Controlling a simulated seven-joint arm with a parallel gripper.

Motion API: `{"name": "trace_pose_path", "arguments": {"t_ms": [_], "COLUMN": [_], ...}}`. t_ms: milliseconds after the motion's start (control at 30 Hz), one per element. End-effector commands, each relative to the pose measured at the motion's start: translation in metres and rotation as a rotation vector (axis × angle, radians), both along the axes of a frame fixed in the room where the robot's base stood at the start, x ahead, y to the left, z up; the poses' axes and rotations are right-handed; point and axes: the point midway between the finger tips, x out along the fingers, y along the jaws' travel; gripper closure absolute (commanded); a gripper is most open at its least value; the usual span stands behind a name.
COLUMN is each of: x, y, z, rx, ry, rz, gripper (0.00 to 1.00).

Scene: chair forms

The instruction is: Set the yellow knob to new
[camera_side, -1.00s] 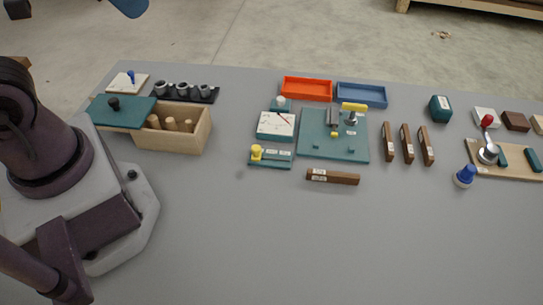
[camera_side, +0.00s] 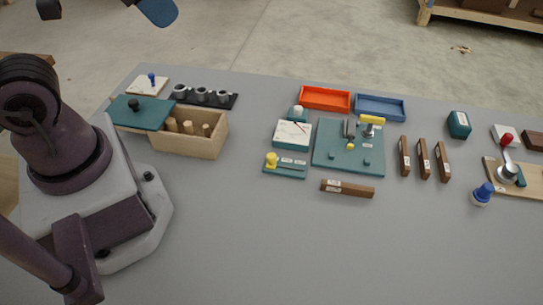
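The yellow knob (camera_side: 271,158) stands at the left end of a small teal base (camera_side: 285,175) near the middle of the table. A slot runs to the right of the knob, with small white labels behind it; their print is too small to read. My gripper does not show clearly. Only a dark piece and a blue piece, perhaps of my arm, hang at the top left edge, far from the knob. Nothing touches the knob.
A white-faced dial box (camera_side: 292,134) stands right behind the knob's base. A teal board (camera_side: 337,163) with a yellow-topped handle (camera_side: 371,119) is to the right. A brown block (camera_side: 347,188) lies in front. An open wooden box (camera_side: 203,145) is left. The front table is clear.

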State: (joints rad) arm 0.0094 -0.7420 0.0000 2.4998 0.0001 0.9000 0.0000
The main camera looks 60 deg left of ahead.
Motion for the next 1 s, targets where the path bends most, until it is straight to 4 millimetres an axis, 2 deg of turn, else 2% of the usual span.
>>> {"name": "trace_pose_path", "arguments": {"t_ms": [33, 100, 233, 367, 567, 800, 900, 1000], "x": [0.002, 0.006, 0.023, 0.046, 0.081, 0.116, 0.130, 0.140], "y": [-0.002, -0.006, -0.016, -0.028, -0.046, -0.059, -0.060, -0.061], "z": [-0.006, -0.016, -0.040, -0.068, -0.122, -0.185, -0.191, -0.187], "rx": [0.000, -0.002, -0.013, -0.046, -0.089, -0.129, -0.177, -0.232], "ry": [0.029, 0.085, 0.220, 0.343, 0.488, 0.531, 0.494, 0.452], "rz": [-0.012, -0.030, -0.055, 0.015, 0.268, 0.700, 0.870, 0.987], "gripper": [0.63, 0.52, 0.52, 0.52, 0.52, 0.52, 0.52, 0.52]}}
